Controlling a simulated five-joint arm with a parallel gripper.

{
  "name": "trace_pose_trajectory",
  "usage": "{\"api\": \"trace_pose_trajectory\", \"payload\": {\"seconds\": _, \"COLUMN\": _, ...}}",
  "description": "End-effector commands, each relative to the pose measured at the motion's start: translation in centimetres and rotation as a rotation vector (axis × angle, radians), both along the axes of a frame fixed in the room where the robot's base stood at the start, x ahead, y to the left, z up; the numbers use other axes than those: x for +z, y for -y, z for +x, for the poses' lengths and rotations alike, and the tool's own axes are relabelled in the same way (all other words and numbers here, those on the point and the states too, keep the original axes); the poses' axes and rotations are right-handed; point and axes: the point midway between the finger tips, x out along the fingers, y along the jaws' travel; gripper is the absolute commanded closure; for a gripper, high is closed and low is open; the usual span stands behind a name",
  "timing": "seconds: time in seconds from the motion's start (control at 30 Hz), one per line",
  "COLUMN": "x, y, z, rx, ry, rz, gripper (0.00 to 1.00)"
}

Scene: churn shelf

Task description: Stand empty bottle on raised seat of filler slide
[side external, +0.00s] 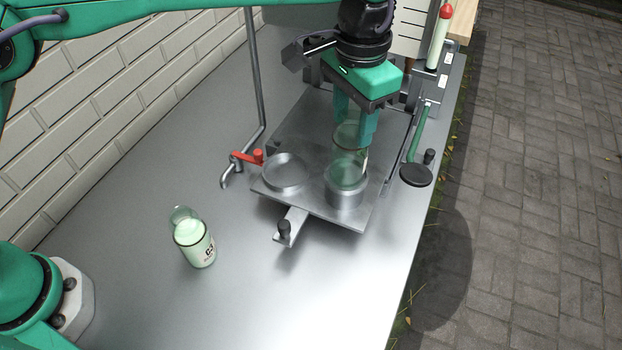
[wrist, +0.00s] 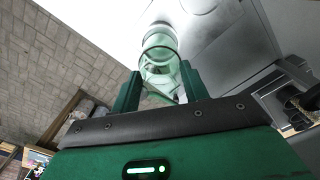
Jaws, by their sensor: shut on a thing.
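The empty bottle (side external: 349,163) is clear, greenish glass and stands roughly upright. My gripper (side external: 354,135) points down and is shut on its upper part. The bottle's lower end is at the raised seat (side external: 347,197), a short grey metal cylinder at the front right of the filler slide (side external: 318,133). I cannot tell whether its base touches the seat or hangs just above it.
A shallow round seat (side external: 285,171) lies left of the raised one. A bottle with pale green contents (side external: 195,246) stands on the metal bench (side external: 270,300). The bench front is clear.

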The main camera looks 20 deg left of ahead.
Motion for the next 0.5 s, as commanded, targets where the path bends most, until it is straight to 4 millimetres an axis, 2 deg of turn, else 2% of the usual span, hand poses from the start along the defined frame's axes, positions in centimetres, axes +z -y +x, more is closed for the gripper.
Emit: {"api": "trace_pose_trajectory", "payload": {"seconds": 0.5, "x": -0.56, "y": 0.01, "z": 0.01, "rx": 0.0, "ry": 0.001, "rz": -0.001, "gripper": 0.95}}
